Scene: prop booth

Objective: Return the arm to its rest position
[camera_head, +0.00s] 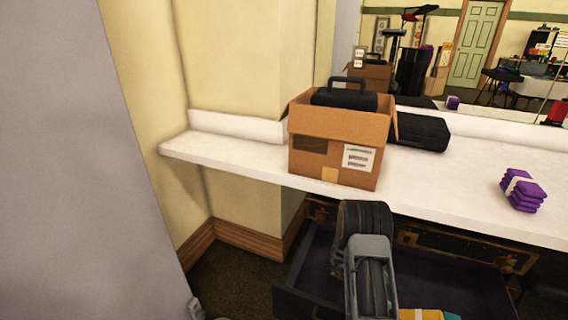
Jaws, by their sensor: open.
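My arm shows at the lower middle of the head view, as grey links with a dark rounded joint at the top. It is in front of the counter edge and over an open dark drawer. My gripper and its fingertips cannot be made out in this view. Nothing is seen held by the visible part of the arm.
An open cardboard box (318,164) with a black case (345,99) in it stands on the white counter (440,180). A black case (421,134) lies behind it, and a purple stack (523,190) sits at right. The open drawer (300,300) holds a yellow and teal item (422,315).

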